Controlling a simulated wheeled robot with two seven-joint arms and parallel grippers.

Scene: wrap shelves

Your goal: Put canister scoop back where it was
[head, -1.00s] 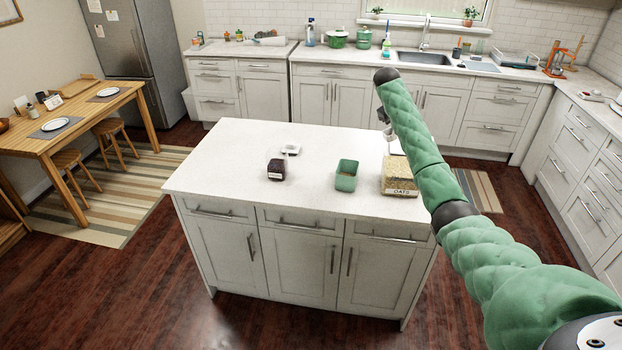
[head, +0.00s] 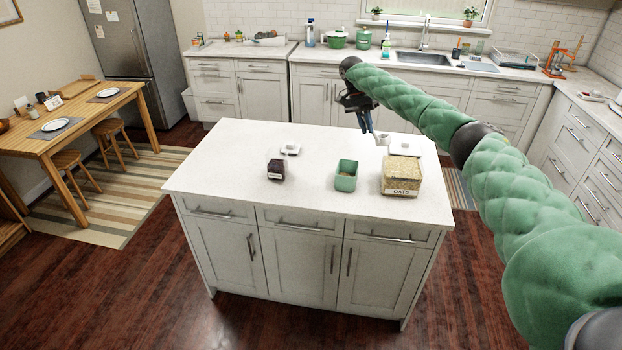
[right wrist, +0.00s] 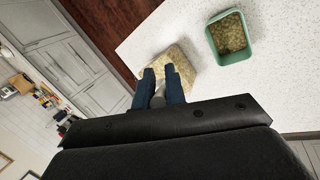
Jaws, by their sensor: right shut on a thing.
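My right gripper (head: 367,122) is above the far side of the island and is shut on a small pale scoop (head: 382,138). In the right wrist view the scoop (right wrist: 158,98) shows between the blue fingers, partly hidden by them. The clear canister labelled OATS (head: 401,174) stands open on the island's right side, full of oats. The gripper is to its left and behind it. A white square lid (head: 405,150) lies behind the canister. A green open container (head: 346,176) stands left of the canister, with oats inside in the wrist view (right wrist: 231,37). My left gripper is not in view.
A dark jar (head: 276,170) stands on the white island (head: 225,170), with a small white lid (head: 290,150) behind it. The front and left of the island top are clear. A sink counter (head: 330,65) runs along the back.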

